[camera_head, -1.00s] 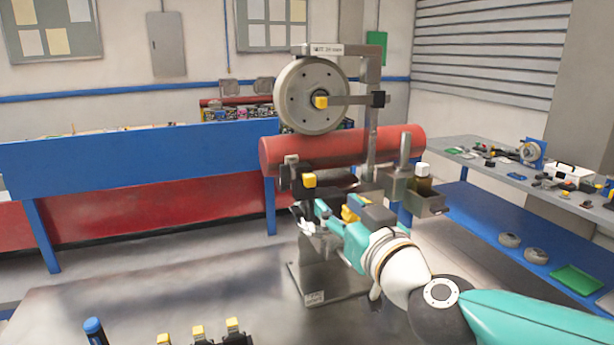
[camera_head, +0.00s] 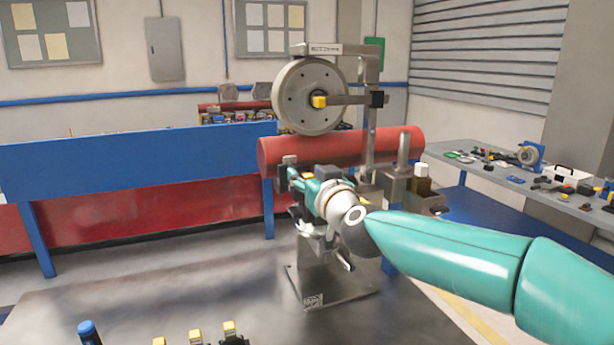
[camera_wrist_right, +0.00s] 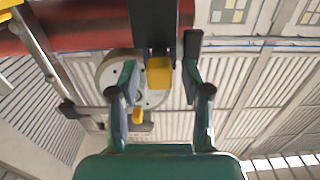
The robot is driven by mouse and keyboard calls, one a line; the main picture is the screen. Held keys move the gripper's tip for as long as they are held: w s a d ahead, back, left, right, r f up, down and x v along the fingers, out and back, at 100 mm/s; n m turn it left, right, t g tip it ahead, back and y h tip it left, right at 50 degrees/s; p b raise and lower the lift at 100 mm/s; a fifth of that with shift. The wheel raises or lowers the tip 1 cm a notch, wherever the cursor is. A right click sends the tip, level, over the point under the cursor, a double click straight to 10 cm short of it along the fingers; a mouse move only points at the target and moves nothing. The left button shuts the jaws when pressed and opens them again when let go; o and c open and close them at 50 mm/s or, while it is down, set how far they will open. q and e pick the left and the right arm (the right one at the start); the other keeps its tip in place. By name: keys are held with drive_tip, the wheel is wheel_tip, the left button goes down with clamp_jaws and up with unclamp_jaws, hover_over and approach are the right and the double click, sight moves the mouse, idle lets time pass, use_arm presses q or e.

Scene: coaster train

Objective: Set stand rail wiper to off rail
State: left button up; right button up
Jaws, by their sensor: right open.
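The stand (camera_head: 310,285) carries a red tubular rail (camera_head: 390,143) across its middle and a grey wheel (camera_head: 300,85) above it. A dark fixture with a yellow knob (camera_wrist_right: 159,73), probably the rail wiper, shows in the right wrist view. My right gripper (camera_wrist_right: 160,70) is open, one finger on each side of this knob; I cannot tell whether they touch it. In the head view my right gripper (camera_head: 292,177) is at the left end of the rail, and my wrist hides the knob. My left gripper is not in view.
A blue panel (camera_head: 130,160) stands behind on the left. A side bench (camera_head: 560,195) with several small parts is at the right. Several yellow-topped items (camera_head: 195,337) and a blue-capped item (camera_head: 88,330) are at the near table edge. The tabletop left of the stand is clear.

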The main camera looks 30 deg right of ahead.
clamp_jaws()
idle(0.3)
